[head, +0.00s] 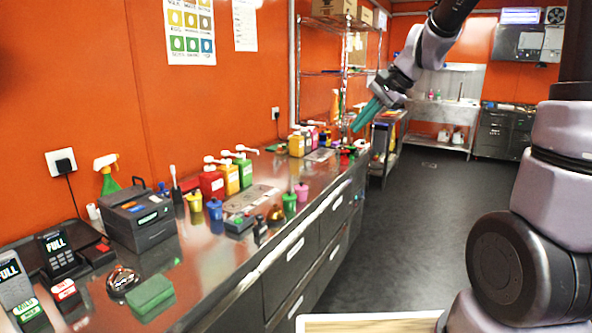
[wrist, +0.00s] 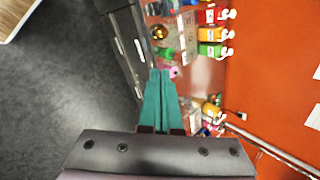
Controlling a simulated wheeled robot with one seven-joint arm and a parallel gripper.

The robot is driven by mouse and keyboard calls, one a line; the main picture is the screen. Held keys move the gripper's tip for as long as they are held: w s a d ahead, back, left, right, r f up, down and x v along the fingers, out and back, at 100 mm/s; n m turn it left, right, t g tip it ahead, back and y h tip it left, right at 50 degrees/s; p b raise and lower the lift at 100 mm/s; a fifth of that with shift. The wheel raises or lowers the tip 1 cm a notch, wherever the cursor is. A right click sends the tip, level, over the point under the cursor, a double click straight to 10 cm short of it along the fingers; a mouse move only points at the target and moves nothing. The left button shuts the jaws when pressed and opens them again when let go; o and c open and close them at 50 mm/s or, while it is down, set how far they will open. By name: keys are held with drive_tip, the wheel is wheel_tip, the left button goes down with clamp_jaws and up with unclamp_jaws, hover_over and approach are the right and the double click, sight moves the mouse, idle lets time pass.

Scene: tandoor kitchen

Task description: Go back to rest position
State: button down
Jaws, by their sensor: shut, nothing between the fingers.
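My gripper (head: 366,116) has teal fingers and hangs in the air above the far part of the steel counter (head: 222,283) in the head view. In the wrist view my gripper (wrist: 160,73) shows its two teal fingers pressed together, with nothing between them. The fingers are apart from everything on the counter. My arm reaches up and forward from the right side of the head view.
The counter along the orange wall holds a black printer (head: 138,214), red (head: 212,183) and green (head: 244,172) pump bottles, and a green sponge (head: 150,297). A sink unit (head: 448,110) stands at the back. The dark floor (head: 425,205) right of the counter is clear.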

drive_tip(key=s+d+r+n+t+h, duration=0.1)
drive_tip(key=s+d+r+n, duration=0.1)
drive_tip(key=s, duration=0.5)
drive_tip(key=s+d+r+n+t+h, duration=0.1)
drive_tip(key=s+d+r+h, duration=0.1)
drive_tip(key=s, duration=0.4)
drive_tip(key=s+d+r+n+t+h, duration=0.1)
drive_tip(key=s+d+r+n, duration=0.1)
drive_tip(key=s+d, duration=0.2)
drive_tip(key=s, duration=0.3)
drive_tip(key=shift+s+d+r+n, duration=0.15)
drive_tip(key=shift+s+d+n, duration=0.1)
drive_tip(key=shift+s+n, duration=0.05)
